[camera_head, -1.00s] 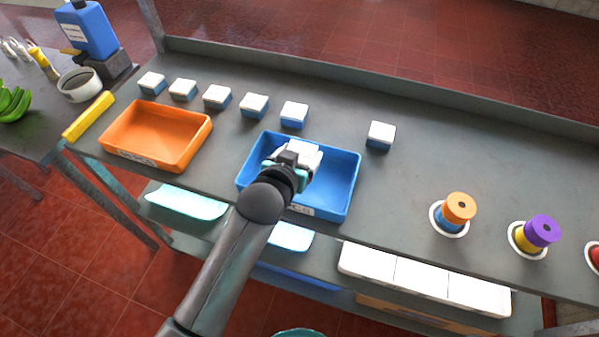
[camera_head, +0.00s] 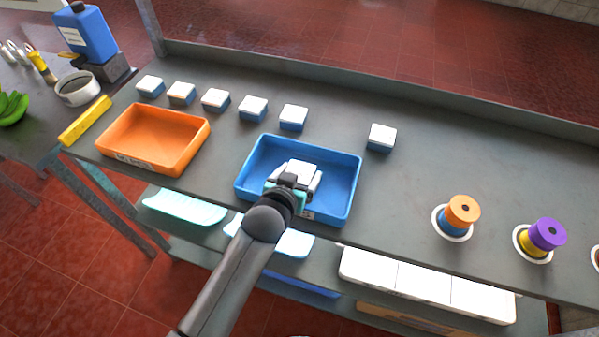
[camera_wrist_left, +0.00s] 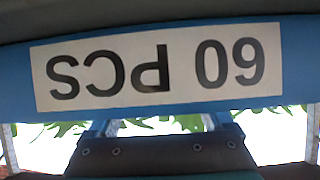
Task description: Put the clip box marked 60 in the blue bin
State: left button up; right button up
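The clip box marked 60 (camera_head: 302,167) has a white top and is held between the fingers of my left gripper (camera_head: 296,180). In the left wrist view its blue side (camera_wrist_left: 300,75) fills the upper part, with a white label reading "60 PCS" upside down. The blue bin (camera_head: 347,199) lies under and around the gripper in the head view. The box is over the inside of the bin, near its front wall; whether it touches the floor of the bin is hidden. My right gripper is not in view.
Several similar white-and-blue boxes (camera_head: 253,108) stand along the back of the grey table. An orange bin (camera_head: 197,143) is at left, beside a yellow bar (camera_head: 85,121). Orange (camera_head: 462,210) and purple (camera_head: 547,234) spools stand at right. The table between bin and spools is clear.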

pick_arm(q)
jog(key=shift+o, duration=1)
jog(key=shift+r, duration=0.2)
jog(key=p+v, duration=0.2)
jog(key=v, duration=1)
